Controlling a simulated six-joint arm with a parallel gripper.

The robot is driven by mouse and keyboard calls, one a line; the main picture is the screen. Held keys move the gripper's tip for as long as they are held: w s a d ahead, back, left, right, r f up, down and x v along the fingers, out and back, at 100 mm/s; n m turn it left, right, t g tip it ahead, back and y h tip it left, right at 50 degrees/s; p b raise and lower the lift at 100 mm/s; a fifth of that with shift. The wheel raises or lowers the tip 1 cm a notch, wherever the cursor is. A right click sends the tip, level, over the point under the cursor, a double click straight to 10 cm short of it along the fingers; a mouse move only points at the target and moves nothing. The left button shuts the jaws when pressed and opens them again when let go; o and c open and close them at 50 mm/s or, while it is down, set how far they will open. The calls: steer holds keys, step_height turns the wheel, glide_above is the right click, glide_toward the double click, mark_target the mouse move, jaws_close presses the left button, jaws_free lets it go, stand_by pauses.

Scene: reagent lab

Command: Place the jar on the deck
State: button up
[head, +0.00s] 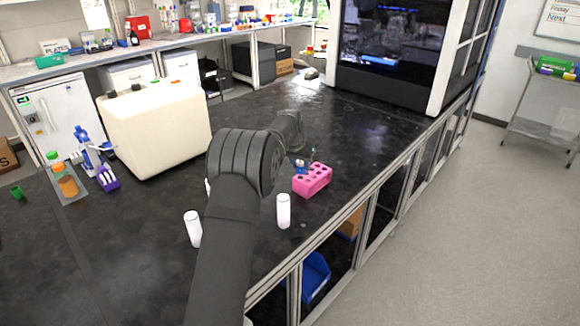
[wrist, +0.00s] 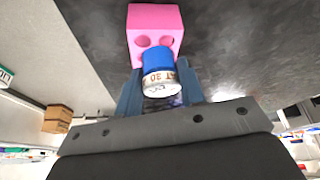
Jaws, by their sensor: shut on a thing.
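A small jar (wrist: 158,75), with a blue part and a white band carrying printed letters, sits between the two blue-grey fingers of my gripper (wrist: 158,85) in the wrist view. The fingers are shut on it. In that view the jar overlaps the pink block with holes (wrist: 155,20); I cannot tell whether they touch. In the head view, my gripper (head: 298,163) is small and partly hidden by my arm, just behind the pink block (head: 312,180). I cannot tell for sure which surface is the deck; the dark bench top (head: 345,150) lies below my gripper.
White cylinders (head: 283,211) and (head: 193,229) stand near my arm. A cream box-shaped machine (head: 155,125) stands left. Farther left are an orange jar (head: 68,186), a blue microscope-like device (head: 92,150) and a purple rack (head: 108,178). A large cabinet (head: 390,60) stands behind.

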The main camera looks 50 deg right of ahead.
steer(key=shift+s+d+r, duration=0.1)
steer(key=shift+s+r, duration=0.35)
steer(key=shift+s, duration=0.3)
steer(key=shift+n, duration=0.6)
steer(key=w+a, duration=0.4)
steer(key=w, duration=0.2)
steer(key=w+a+f, duration=0.1)
steer(key=w+a, duration=0.4)
steer(key=w, duration=0.1)
steer(key=w+a, duration=0.5)
steer(key=w, duration=0.1)
steer(key=shift+w+f, duration=0.1)
steer(key=shift+f, duration=0.2)
steer(key=w+a, duration=0.5)
steer(key=a, duration=0.3)
steer(key=w+a, duration=0.4)
steer(key=a, duration=0.3)
steer(key=a+n+t, duration=0.1)
steer(key=a+n, duration=0.2)
steer(key=a, duration=1.1)
steer(key=s+a+n+t+y, duration=0.1)
steer(key=s+a+n, duration=0.2)
steer(key=a, duration=1)
steer(key=s+a+r+n+t+y, duration=0.1)
steer(key=s+a+n, duration=0.2)
steer(key=s+a, duration=0.4)
steer(key=a, duration=0.6)
steer(key=shift+r+n+y, duration=0.15)
steer(key=shift+n+y, duration=0.15)
steer(key=shift+n, duration=0.1)
